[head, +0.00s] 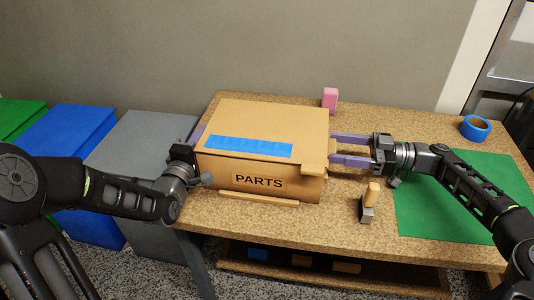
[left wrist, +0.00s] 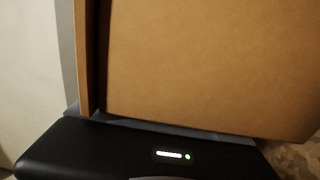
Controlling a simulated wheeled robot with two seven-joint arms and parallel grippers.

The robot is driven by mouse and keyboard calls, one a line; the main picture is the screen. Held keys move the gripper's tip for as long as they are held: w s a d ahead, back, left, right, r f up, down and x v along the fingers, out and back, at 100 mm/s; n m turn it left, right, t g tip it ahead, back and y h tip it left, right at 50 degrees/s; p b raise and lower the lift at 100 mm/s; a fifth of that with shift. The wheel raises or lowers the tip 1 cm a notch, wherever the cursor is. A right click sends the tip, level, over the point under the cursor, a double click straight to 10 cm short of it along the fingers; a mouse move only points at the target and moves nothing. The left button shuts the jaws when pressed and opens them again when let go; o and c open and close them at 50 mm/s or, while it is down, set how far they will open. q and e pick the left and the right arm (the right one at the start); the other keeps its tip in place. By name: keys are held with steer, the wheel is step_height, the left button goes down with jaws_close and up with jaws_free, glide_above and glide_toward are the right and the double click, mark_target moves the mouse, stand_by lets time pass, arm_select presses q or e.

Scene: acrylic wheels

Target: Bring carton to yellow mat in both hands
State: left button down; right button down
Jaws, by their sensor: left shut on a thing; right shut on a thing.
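The carton (head: 262,165) is a brown box marked PARTS with blue tape along its top. It is over the cork-topped table; I cannot tell whether it rests on it or is slightly raised. My left gripper (head: 198,140) is shut on its left side, the fingers mostly hidden behind the box. My right gripper (head: 334,149) is shut on its right side, by a small tab, purple fingers showing. The left wrist view shows the carton's brown wall (left wrist: 210,65) close up. No yellow mat is in view.
A green mat (head: 447,192) lies at the table's right. Blue tape roll (head: 475,128), pink block (head: 330,98) and a wooden-handled stamp-like tool (head: 368,203) stand on the table (head: 330,225). A wooden strip (head: 258,198) lies along the carton's front. Grey (head: 145,150) and blue (head: 70,140) blocks stand left.

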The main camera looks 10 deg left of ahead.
arm_select(q)
steer(key=shift+r, duration=0.15)
arm_select(e)
steer(key=shift+r, duration=0.15)
